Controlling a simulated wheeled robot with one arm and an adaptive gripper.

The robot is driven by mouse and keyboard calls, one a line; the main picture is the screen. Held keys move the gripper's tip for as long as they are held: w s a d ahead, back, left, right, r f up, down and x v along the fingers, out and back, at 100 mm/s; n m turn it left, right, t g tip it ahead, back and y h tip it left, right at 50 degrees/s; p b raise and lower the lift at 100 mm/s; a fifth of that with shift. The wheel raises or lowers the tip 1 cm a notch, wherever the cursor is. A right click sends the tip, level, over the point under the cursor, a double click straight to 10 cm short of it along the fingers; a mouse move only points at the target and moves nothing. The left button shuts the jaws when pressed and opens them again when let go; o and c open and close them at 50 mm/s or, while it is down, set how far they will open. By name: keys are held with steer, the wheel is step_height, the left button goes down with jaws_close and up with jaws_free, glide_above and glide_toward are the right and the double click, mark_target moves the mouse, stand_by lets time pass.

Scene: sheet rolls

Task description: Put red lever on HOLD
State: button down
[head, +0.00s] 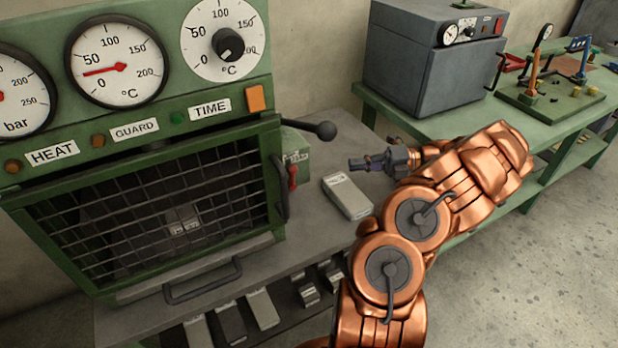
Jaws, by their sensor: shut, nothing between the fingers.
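A small red lever (292,178) shows at the right side of the green press, below a green box (295,148) with small pale markings. The markings are too small to read, so I cannot tell the lever's setting or find the word HOLD. The press's dark side handle partly overlaps this area. My gripper (353,164) is shut and empty, pointing left, to the right of the red lever and apart from it. It is above the grey bench, just behind a pale grey block (347,197).
A black ball-ended lever (325,130) sticks out right from the press above the red lever. A wire guard (150,215) covers the press front. Several blocks lie on the lower shelf (285,325). A grey oven (435,58) stands on the green table behind my arm.

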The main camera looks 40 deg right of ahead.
steer(key=shift+s+d+f+m+t, duration=0.45)
steer(key=shift+s+f+m+t, duration=0.1)
steer(key=shift+m, duration=0.15)
steer(key=shift+w+a+r, duration=0.1)
steer(key=shift+w+a, duration=0.15)
steer(key=shift+a, duration=0.1)
glide_toward(291, 176)
steer(key=w+a, duration=0.1)
steer(key=w+a+r, duration=0.1)
steer(key=w+a, duration=0.2)
steer(key=shift+r+p, duration=0.3)
steer(key=shift+p, duration=0.1)
steer(key=shift+s+r, duration=0.1)
steer(key=shift+r, duration=0.05)
steer(key=shift+r+p, duration=0.1)
steer(key=shift+p, duration=0.4)
steer(key=shift+a+g, duration=0.15)
steer(key=shift+g, duration=0.1)
